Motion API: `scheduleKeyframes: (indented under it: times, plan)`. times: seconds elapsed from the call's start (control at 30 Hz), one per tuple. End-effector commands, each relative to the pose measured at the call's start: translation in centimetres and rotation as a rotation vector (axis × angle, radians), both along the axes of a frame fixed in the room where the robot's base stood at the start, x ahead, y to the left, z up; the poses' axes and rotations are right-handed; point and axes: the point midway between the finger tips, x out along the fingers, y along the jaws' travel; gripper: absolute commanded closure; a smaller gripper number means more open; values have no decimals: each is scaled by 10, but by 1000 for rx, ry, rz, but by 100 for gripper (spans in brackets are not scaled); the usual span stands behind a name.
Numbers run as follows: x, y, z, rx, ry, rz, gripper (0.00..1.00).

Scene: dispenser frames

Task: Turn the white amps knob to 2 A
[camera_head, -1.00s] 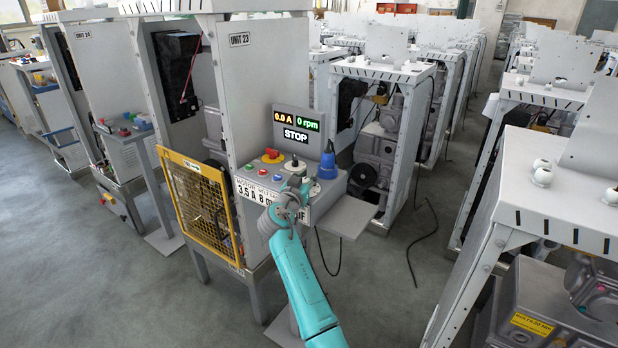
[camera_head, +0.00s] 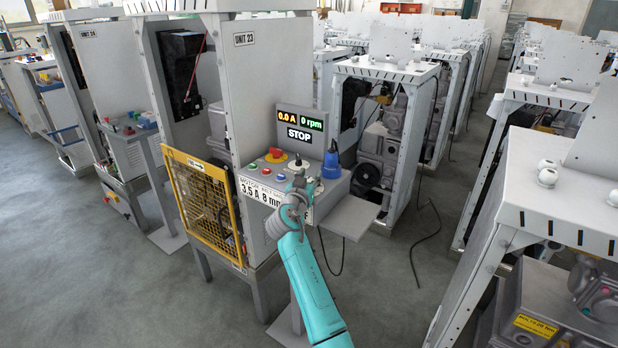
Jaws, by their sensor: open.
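The control panel (camera_head: 252,178) of Unit 23 slopes below a dark display (camera_head: 301,130), which reads 0.0 A, 0 rpm and STOP. A small knob (camera_head: 298,163) with a dark base stands near the panel's back edge; its colour and setting are too small to read. I cannot make out a clearly white amps knob; part of the panel is hidden behind my gripper. My gripper (camera_head: 303,184) is open over the panel's right half, in front of the small knob. I cannot tell whether it touches anything.
A red stop button (camera_head: 275,153) on yellow and several small coloured buttons sit left of my gripper. A yellow mesh guard (camera_head: 200,203) is at the left. A bare shelf (camera_head: 350,217) juts out at the right.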

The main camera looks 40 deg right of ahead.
Motion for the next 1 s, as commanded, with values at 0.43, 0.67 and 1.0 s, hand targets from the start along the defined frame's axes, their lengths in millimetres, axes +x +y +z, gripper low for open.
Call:
scheduleKeyframes:
  times: [0.43,0.67,1.0]
  plan:
    - [-45,58,-1,1,1,4,58]
    - [-66,85,-1,1,2,3,58]
    - [-74,94,-1,0,1,2,58]
